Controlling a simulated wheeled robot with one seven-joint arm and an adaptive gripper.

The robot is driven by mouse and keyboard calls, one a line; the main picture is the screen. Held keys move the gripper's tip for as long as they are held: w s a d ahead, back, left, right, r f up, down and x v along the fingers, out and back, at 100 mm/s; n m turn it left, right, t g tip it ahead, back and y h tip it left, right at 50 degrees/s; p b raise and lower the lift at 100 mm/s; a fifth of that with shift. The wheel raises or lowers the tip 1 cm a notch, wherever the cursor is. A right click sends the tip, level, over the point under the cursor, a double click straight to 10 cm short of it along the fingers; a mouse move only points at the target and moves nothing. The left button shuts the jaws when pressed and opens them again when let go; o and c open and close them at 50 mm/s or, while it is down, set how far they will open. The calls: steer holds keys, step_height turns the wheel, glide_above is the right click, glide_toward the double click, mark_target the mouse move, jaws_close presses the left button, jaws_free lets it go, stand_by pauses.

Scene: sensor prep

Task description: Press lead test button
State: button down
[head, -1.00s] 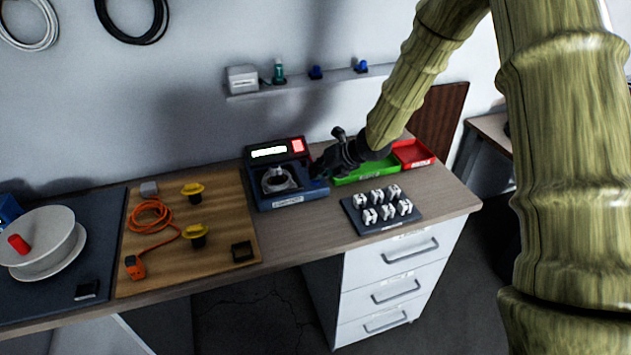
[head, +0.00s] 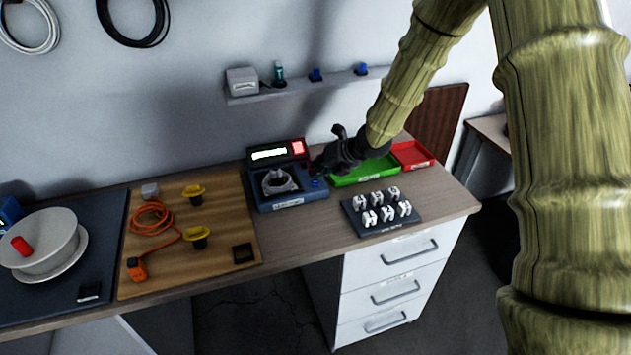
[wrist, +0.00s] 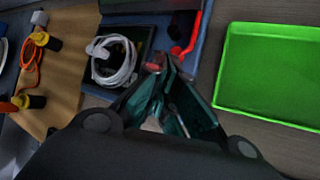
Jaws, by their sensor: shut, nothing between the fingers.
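The blue tester (head: 292,200) stands at the back of the bench with a lit pale display (head: 268,153) and a red lit panel (head: 298,147). A coiled white lead sits in its dark recess, and the coil (wrist: 112,62) is clear in the wrist view. A small blue button (head: 316,183) shows at the tester's right front corner. My gripper (head: 320,168) is shut and empty, just above and beside that button; I cannot tell whether it touches. In the wrist view my fingertips (wrist: 158,68) are together over the tester's edge, and the button is not clearly seen.
A green tray (head: 362,176) and a red tray (head: 413,154) lie right of the tester. A dark rack (head: 385,229) of white parts stands in front. A wooden board (head: 160,270) with an orange cord (head: 150,214) lies left. A shelf (head: 310,86) is above.

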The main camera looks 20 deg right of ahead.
mark_target(318, 180)
steer(key=shift+r+p, duration=1.75)
steer(key=shift+r, duration=0.75)
